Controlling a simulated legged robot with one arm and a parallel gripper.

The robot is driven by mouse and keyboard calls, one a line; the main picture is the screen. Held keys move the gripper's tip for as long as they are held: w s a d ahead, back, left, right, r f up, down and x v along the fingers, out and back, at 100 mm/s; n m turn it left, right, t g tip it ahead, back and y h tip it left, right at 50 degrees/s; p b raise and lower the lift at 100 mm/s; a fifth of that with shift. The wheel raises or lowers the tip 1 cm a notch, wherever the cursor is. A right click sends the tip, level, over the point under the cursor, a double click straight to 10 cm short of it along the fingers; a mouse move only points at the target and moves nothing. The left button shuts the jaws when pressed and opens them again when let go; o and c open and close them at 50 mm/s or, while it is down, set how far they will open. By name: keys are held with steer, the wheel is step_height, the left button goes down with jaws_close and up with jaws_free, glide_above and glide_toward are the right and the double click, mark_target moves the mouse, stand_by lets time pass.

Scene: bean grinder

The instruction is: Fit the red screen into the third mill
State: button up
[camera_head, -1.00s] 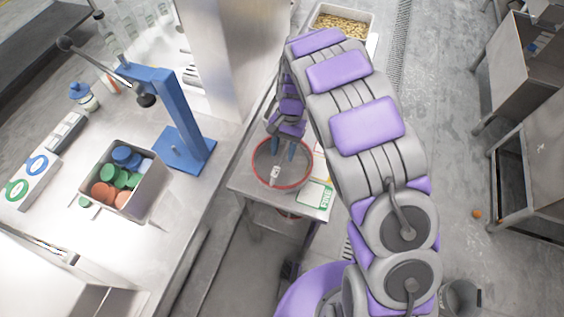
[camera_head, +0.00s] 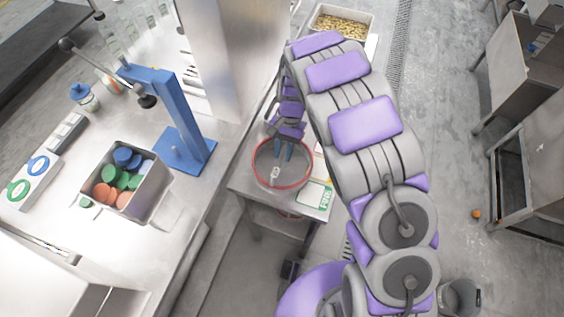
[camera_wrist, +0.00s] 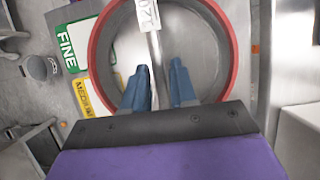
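A round part with a red rim (camera_head: 257,182), which looks like the red screen, sits over the small metal table with a white tag (camera_head: 275,173) inside it. In the wrist view the red rim (camera_wrist: 231,60) fills the upper middle, with the tag (camera_wrist: 148,14) at the top. My gripper (camera_head: 284,153) points down at the ring's far half. In the wrist view its two blue fingers (camera_wrist: 159,80) are apart, with a grey bar visible between them; I see no contact with the rim. I cannot pick out the third mill.
A FINE card (camera_head: 313,193) lies beside the ring, and a yellow card (camera_wrist: 88,94) shows in the wrist view. Left are a blue press (camera_head: 183,120) and a bin (camera_head: 153,190) of coloured discs. A tray of beans (camera_head: 342,22) stands behind.

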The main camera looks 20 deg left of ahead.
jaws_close()
stand_by(1.0)
